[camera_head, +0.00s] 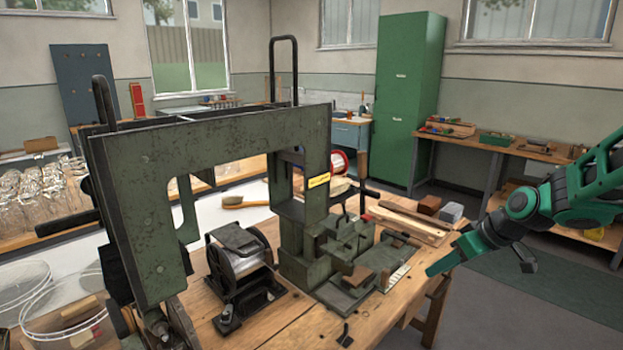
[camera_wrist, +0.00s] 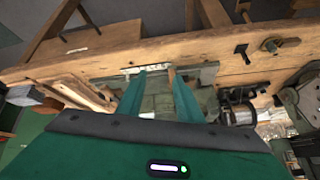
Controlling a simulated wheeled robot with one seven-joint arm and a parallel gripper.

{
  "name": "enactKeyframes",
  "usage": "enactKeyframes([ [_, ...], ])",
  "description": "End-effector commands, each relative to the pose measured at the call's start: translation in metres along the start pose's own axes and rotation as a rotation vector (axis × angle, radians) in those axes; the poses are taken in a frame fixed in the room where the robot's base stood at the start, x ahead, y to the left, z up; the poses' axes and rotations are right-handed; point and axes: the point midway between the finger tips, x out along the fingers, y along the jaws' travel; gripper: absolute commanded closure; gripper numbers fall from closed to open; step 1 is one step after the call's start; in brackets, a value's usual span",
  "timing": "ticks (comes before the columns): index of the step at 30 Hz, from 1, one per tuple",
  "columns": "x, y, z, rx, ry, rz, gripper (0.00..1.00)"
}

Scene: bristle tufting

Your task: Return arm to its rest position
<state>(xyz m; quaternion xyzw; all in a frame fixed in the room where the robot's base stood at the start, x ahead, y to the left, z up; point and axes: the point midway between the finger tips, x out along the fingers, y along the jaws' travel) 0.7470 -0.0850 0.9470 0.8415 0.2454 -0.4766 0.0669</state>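My gripper (camera_head: 446,261) is to the right of the workbench in the head view, close to the bench's right edge. In the wrist view its two green fingers (camera_wrist: 156,74) stand apart with nothing held between them. The wooden workbench (camera_head: 305,325) carries a tall green tufting machine frame (camera_head: 220,135). A green fixture with a flat bed (camera_head: 350,290) stands on the bench, left of my gripper and apart from it in the head view. The fixture also shows beyond the fingers in the wrist view.
A roller device (camera_head: 240,265) sits on the bench under the frame. Wooden strips (camera_head: 410,225) and a grey block (camera_head: 451,212) lie near its right edge. A green cabinet (camera_head: 410,95) and a side bench (camera_head: 515,150) stand behind. A dark floor mat (camera_head: 545,290) lies at right.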

Motion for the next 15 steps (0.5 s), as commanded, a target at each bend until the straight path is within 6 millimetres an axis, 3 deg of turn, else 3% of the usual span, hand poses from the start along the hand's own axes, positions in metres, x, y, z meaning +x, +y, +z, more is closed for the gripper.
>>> enactKeyframes([
  [8,-0.082,-0.013,0.104,0.323,-0.244,0.191,0.67],
  [15,-0.150,-0.043,0.196,0.674,-0.376,0.326,0.67],
])
